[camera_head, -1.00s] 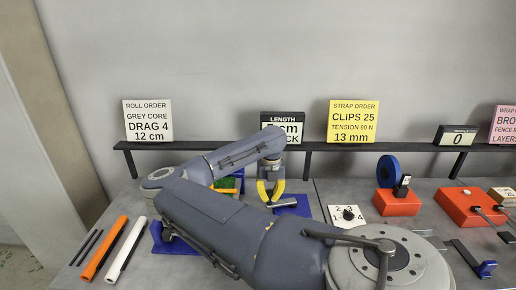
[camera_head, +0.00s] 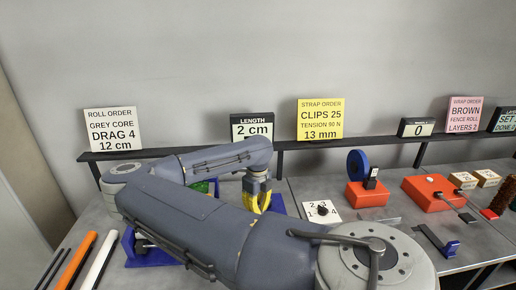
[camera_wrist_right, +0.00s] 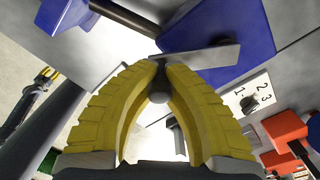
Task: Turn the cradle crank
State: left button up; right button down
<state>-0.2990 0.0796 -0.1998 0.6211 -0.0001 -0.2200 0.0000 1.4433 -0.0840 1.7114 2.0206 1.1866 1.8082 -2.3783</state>
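My right gripper (camera_head: 257,201), with yellow fingers, points down beside a blue base plate (camera_head: 278,205). In the right wrist view its fingertips (camera_wrist_right: 161,68) have come together around a small grey crank knob (camera_wrist_right: 158,93). A flat grey crank bar (camera_wrist_right: 200,61) runs right from there, over the blue part (camera_wrist_right: 215,32). My right arm hides much of the blue cradle (camera_head: 150,256) in the head view. A dark gripper with yellow tips, seemingly my left (camera_wrist_right: 46,77), shows small in the wrist view; its opening is unclear. It is not in the head view.
White (camera_head: 100,260) and orange (camera_head: 74,262) rods lie at the left. A white dial plate (camera_head: 322,211) stands right of the gripper. An orange block with a blue disc (camera_head: 367,192) and another orange block (camera_head: 432,193) lie further right. A signed rail (camera_head: 365,139) runs behind.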

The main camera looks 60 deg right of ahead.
jog(key=shift+s+d, duration=0.15)
jog(key=shift+s, duration=0.45)
jog(key=c, duration=1.2)
grip_release()
jog(key=shift+c, duration=0.2)
notch_tip(320, 180, up, 12)
